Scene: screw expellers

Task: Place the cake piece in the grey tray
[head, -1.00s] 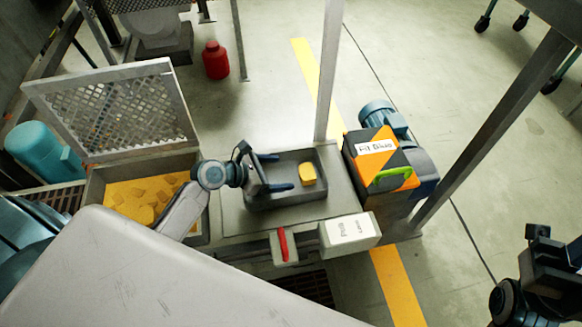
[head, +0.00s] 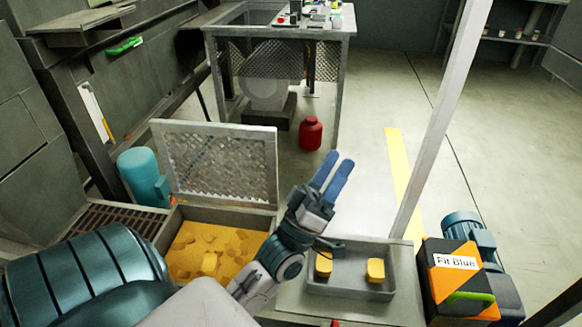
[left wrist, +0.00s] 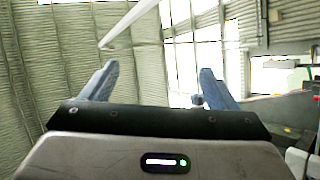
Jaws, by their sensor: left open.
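The grey tray (head: 350,290) stands on a metal bench in the lower right of the head view. Two yellow cake pieces lie in it, apart: one on the left (head: 323,266) and one on the right (head: 375,269). My left gripper (head: 338,172) is raised above and behind the tray, its blue fingers pointing up and away from it. In the left wrist view the fingers (left wrist: 155,90) are spread with nothing between them. My right gripper is not in view.
A metal bin (head: 172,225) of yellow cake pieces stands left of the tray, its mesh lid (head: 222,165) open. An orange and black machine (head: 455,275) labelled "Fit Blue" stands right of the tray, near a metal post (head: 435,125). A red bottle (head: 311,133) is on the floor behind.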

